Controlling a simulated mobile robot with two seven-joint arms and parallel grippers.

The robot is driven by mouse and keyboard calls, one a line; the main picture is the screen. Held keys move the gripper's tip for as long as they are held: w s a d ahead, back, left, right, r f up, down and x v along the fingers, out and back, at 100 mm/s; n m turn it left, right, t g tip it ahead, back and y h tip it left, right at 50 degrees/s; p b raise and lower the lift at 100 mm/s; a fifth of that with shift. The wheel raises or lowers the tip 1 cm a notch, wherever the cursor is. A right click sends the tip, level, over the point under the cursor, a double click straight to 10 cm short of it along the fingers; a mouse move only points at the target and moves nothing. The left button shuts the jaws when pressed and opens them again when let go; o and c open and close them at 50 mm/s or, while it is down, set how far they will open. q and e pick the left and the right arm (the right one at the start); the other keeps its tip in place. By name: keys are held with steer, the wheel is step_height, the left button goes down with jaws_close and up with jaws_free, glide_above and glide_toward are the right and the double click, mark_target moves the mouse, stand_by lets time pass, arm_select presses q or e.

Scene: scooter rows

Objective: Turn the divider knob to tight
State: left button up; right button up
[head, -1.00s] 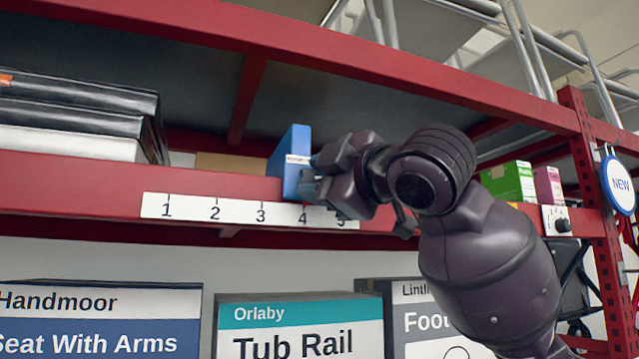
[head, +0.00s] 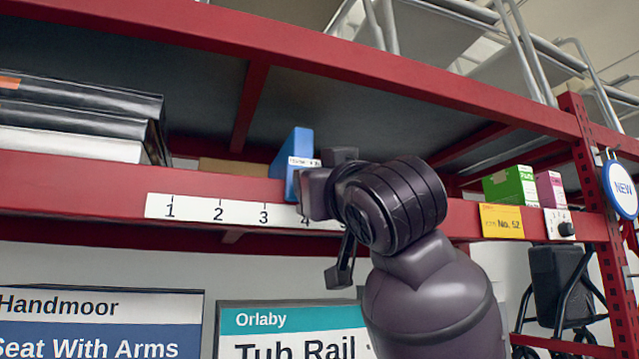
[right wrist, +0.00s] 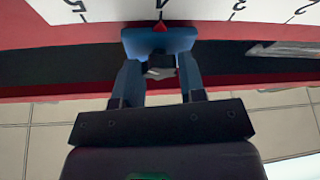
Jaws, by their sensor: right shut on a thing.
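The blue divider (head: 292,160) stands upright on the red shelf near mark 4 of the number strip (head: 190,210). In the right wrist view the strip is upside down, and the blue divider base (right wrist: 140,42) carries a red pointer (right wrist: 160,26) at about 4. My right gripper (head: 312,192) is at the divider's front, largely hidden by its own wrist in the head view. In the right wrist view its fingers (right wrist: 161,75) are shut on a small grey piece, apparently the divider knob (right wrist: 160,72). Any tight marking on it cannot be read. My left gripper is not in view.
Black and white boxes (head: 75,120) lie on the shelf at left. Green (head: 511,187) and pink (head: 549,189) boxes stand at right, above a yellow label (head: 501,222) and a white plate with a black knob (head: 566,229). Labelled cartons (head: 290,320) stand below.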

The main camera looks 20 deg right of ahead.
steer(key=shift+a+f+m+h, duration=0.1)
steer(key=shift+m+h, duration=0.5)
steer(key=shift+m, duration=0.55)
steer(key=shift+a+f+m+h, duration=0.1)
steer(key=shift+m+h, duration=0.5)
steer(key=shift+m, duration=0.85)
steer(key=shift+r, duration=0.1)
steer(key=o, duration=0.9)
steer(key=shift+s, duration=0.1)
steer(key=b+v, duration=0.1)
steer(key=v, duration=0.9)
steer(key=shift+s+f, duration=0.25)
steer(key=shift+s, duration=0.05)
